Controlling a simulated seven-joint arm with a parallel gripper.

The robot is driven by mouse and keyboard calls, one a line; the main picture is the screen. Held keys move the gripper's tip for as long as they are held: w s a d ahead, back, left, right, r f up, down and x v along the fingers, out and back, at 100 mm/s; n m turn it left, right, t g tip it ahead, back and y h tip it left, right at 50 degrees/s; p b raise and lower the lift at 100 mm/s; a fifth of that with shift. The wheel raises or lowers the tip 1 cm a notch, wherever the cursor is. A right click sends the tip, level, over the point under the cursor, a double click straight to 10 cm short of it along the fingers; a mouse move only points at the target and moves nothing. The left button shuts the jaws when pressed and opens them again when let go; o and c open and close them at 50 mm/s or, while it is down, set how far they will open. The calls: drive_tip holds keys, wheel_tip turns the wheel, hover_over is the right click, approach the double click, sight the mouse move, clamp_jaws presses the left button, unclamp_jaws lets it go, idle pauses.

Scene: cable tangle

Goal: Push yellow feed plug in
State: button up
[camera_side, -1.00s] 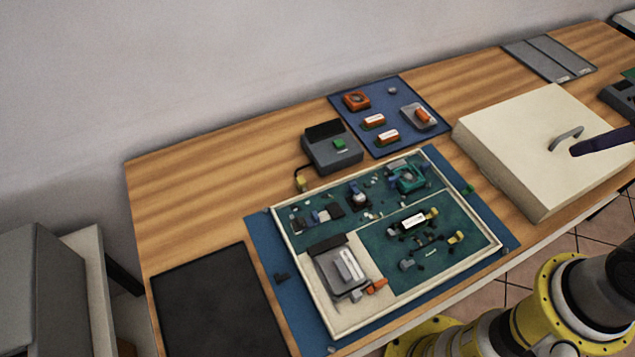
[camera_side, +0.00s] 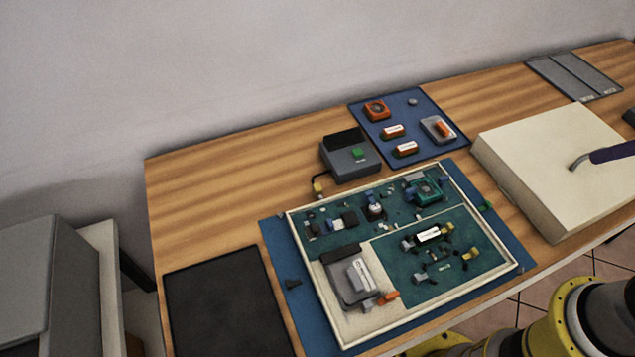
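The grey box (camera_side: 351,157) with a green button stands behind the board. A black cable leaves its left side and ends at a small yellow plug (camera_side: 318,188) near the board's back-left edge; I cannot tell whether it sits in a socket. Two other small yellow pieces, one (camera_side: 448,229) by a white-labelled part and one (camera_side: 470,253) nearer the right edge, lie on the green board (camera_side: 400,296) in its cream frame. Which one is the feed plug is unclear. My gripper is out of view; only yellow and grey parts of my arm show at lower right.
A blue mat (camera_side: 372,110) with orange parts lies behind. A cream box (camera_side: 560,165) with a bent grey metal piece and a dark rod over it stands at right. A black mat (camera_side: 225,305) lies front left. Bare wood is free at back left.

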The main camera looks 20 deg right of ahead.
drive_tip(key=w+a+r+m+g+y, duration=0.1)
drive_tip(key=w+a+r, duration=0.3)
drive_tip(key=w, duration=0.5)
drive_tip(key=w+a+r, duration=0.3)
drive_tip(key=w+r, duration=0.1)
drive_tip(key=w, duration=0.6)
drive_tip(key=n+g+h, duration=0.1)
drive_tip(key=n+g, duration=0.1)
drive_tip(key=g, duration=0.3)
hover_over(318, 187)
wheel_tip(318, 187, down, 22)
wheel_tip(318, 187, down, 14)
drive_tip(key=shift+r, duration=0.1)
clamp_jaws()
